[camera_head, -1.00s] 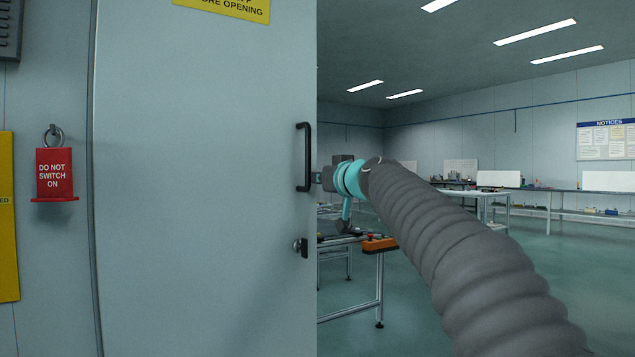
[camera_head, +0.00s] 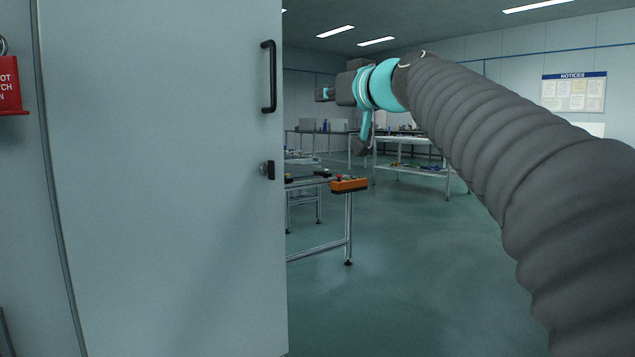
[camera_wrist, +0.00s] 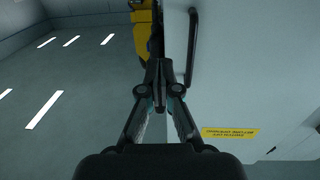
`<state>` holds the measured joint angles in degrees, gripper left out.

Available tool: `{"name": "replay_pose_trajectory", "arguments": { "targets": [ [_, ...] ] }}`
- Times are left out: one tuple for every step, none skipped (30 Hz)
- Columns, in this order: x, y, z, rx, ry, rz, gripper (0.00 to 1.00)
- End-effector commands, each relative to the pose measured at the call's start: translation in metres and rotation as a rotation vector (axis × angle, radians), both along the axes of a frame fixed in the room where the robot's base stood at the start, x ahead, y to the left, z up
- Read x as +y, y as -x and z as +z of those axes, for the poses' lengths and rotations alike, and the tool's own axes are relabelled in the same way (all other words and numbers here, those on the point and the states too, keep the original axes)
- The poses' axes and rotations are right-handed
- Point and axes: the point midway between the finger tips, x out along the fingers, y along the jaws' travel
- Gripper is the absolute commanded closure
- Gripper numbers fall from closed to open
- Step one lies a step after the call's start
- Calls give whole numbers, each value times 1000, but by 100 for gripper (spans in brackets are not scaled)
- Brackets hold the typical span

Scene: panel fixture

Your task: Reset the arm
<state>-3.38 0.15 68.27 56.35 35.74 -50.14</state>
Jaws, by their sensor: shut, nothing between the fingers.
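My arm reaches in from the right in the head view and ends at my gripper (camera_head: 321,95). The gripper is shut with nothing in it. It is just right of the edge of the grey panel door (camera_head: 165,180), apart from the black door handle (camera_head: 269,77). In the wrist view the gripper's fingertips (camera_wrist: 161,72) meet at the centre. The handle (camera_wrist: 192,45) shows beyond them to the right, on the pale door face. A small black latch (camera_head: 268,170) sits below the handle in the head view.
A red tag (camera_head: 8,86) hangs at the far left. Behind the door edge stands a metal-framed table with an orange control box (camera_head: 349,184). A work table (camera_head: 411,170) is farther back. Open green floor lies at centre right. A yellow-and-black object (camera_wrist: 143,32) shows in the wrist view.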

Motion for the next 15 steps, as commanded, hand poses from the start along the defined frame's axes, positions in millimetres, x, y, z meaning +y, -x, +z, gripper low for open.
{"name": "replay_pose_trajectory", "arguments": {
  "targets": [
    [0,0,0,12,-16,1,100],
    [1,0,-1,25,-32,3,100],
    [1,1,-3,47,-50,5,100],
    [1,0,-7,71,-59,5,100],
    [1,-3,-19,109,-66,0,100],
    [0,-7,-39,164,-68,-6,100],
    [-1,-10,-53,204,-68,-12,100],
    [-2,-12,-69,245,-66,-19,100],
    [-3,-12,-91,300,-61,-31,100],
    [-5,-11,-107,344,-57,-41,100],
    [-7,-7,-124,387,-51,-52,100],
    [-11,-1,-146,449,-43,-70,100],
    [-14,5,-163,495,-35,-85,100],
    [-18,13,-179,540,-25,-101,100],
    [-24,24,-201,599,-11,-126,100]
  ]
}}
